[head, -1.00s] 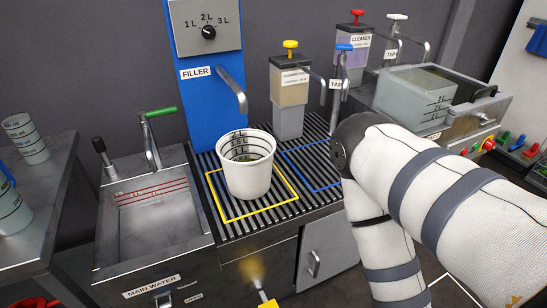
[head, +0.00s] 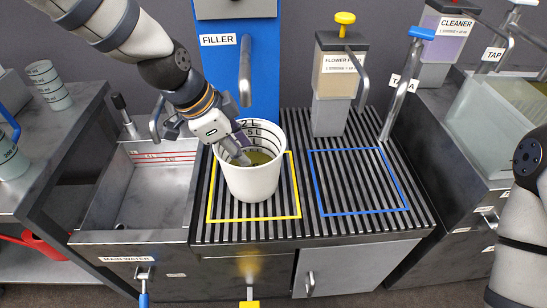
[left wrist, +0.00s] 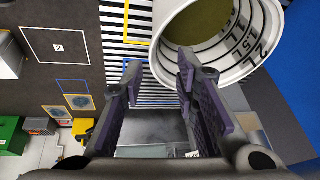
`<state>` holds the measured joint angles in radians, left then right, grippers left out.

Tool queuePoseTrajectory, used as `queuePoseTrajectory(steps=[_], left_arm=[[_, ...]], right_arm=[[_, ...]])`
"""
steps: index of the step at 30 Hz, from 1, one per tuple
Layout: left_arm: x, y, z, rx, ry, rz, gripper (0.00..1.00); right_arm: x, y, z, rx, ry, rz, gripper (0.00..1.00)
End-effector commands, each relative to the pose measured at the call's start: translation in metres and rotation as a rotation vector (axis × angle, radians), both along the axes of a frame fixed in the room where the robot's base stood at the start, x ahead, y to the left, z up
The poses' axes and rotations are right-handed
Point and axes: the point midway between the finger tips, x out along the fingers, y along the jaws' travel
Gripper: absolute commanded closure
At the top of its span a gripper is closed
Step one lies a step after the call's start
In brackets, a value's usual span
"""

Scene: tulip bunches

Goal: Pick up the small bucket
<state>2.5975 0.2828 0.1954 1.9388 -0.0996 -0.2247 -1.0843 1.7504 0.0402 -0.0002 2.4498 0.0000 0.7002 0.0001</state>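The small white bucket (head: 252,184), with black litre marks inside and yellowish-green liquid at its bottom, stands upright within the yellow square on the slatted rack. My left gripper (head: 238,156) is at the bucket's left rim, its fingers over the opening in the head view. In the left wrist view the fingers (left wrist: 157,85) are spread wide with a clear gap. The bucket (left wrist: 165,62) shows there beyond the right finger, which covers part of its rim. I cannot tell whether a finger touches the wall. My right gripper is out of view; only my right arm shows.
The filler (head: 238,70) with its spout stands behind the bucket. The flower food dispenser (head: 339,85) and a tap (head: 400,90) are to its right. The blue square (head: 358,182) is empty. A metal sink (head: 155,190) lies to the left.

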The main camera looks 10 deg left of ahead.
Motion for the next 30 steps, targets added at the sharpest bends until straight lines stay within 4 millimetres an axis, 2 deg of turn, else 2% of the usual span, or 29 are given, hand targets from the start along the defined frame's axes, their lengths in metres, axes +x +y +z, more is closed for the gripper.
queuePoseTrajectory(steps=[1, 3, 6, 10, 15, 19, 25, 28, 29, 30], left_arm=[[0.001, -0.003, -0.02, 0.002, 0.017, -0.001, 0.72], [0.005, -0.008, -0.037, 0.002, 0.02, 0.0, 0.72], [0.011, -0.014, -0.054, 0.001, 0.017, -0.001, 0.72], [0.015, -0.019, -0.066, 0.0, 0.014, 0.001, 0.72], [0.024, -0.029, -0.097, 0.001, 0.015, 0.001, 0.72], [0.029, -0.033, -0.107, 0.001, 0.011, 0.002, 0.72], [0.03, -0.034, -0.106, 0.0, 0.007, 0.002, 0.72], [0.03, -0.034, -0.106, 0.0, 0.007, 0.002, 0.95], [0.03, -0.034, -0.106, 0.0, 0.007, 0.002, 1.0], [0.03, -0.034, -0.106, 0.0, 0.007, 0.002, 1.0]], right_arm=[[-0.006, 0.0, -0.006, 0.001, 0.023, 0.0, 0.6], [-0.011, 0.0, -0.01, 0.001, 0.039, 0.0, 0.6], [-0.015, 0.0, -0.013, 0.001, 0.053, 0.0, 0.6], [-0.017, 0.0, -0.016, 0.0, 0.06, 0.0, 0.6], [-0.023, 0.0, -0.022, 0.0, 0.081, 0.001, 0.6], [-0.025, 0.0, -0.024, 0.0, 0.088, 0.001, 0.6], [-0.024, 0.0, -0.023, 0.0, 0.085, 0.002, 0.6], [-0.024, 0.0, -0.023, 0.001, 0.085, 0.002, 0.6], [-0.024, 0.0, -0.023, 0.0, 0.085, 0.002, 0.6], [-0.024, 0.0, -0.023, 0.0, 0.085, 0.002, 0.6]])
